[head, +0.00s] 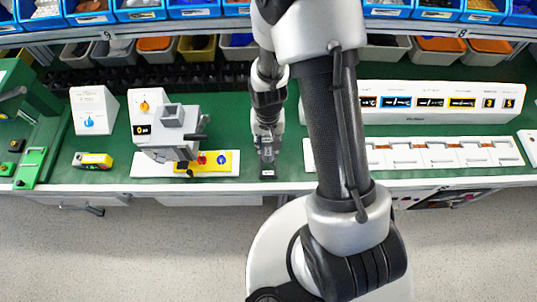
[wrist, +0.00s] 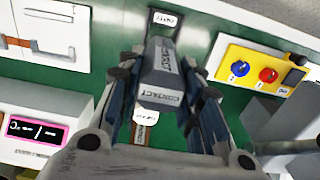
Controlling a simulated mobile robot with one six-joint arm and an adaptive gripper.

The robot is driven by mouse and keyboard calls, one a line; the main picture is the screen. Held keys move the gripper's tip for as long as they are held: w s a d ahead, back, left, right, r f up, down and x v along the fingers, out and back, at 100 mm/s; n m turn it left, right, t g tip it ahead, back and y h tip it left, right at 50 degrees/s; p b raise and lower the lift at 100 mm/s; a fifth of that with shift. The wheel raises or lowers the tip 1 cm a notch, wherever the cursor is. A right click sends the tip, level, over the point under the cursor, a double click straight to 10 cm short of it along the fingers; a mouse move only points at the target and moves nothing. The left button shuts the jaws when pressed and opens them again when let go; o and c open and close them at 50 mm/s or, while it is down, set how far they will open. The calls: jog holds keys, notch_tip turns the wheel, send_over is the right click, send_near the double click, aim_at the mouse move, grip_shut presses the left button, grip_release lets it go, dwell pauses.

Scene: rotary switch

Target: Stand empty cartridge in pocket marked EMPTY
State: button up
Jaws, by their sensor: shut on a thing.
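My gripper (wrist: 158,60) is shut on a grey block-shaped cartridge (wrist: 162,84) with dark lettering on its faces, held between the two fingers in the wrist view. A dark pocket (wrist: 165,19) with a pale label lies beyond the cartridge near the top of that view. The label's lettering is too small to read surely. In the head view my gripper (head: 267,148) is over the green bench, just behind the small dark pocket (head: 267,174) at the front edge. The cartridge is hard to make out there, and I cannot tell its height above the bench.
Left of my gripper stands a grey device (head: 172,130) with a black handle and a yellow button panel (head: 207,161). On the right are a white tray row (head: 440,152) and a white display console (head: 425,105). Bins (head: 155,46) line the back. Green bench shows around the pocket.

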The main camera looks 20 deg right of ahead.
jog(key=shift+f+b, duration=0.65)
jog(key=shift+f, duration=2.95)
jog(key=shift+f, duration=0.1)
jog(key=o, duration=1.2)
notch_tip(320, 180, up, 13)
jog(key=p, duration=0.2)
jog(key=shift+f+p, duration=0.2)
jog(key=shift+p, duration=0.2)
notch_tip(320, 180, up, 9)
jog(key=t, duration=0.1)
notch_tip(320, 180, up, 16)
jog(key=n+t, duration=0.3)
send_over(268, 154)
jog(key=s, duration=0.7)
jog(key=shift+n+t, duration=0.3)
jog(key=s+r, duration=0.1)
jog(key=s, duration=0.1)
jog(key=s+r, duration=0.1)
jog(key=s, duration=0.1)
jog(key=s+r, duration=0.1)
jog(key=s, duration=0.1)
jog(key=shift+s+d+r, duration=0.15)
jog(key=shift+d, duration=0.25)
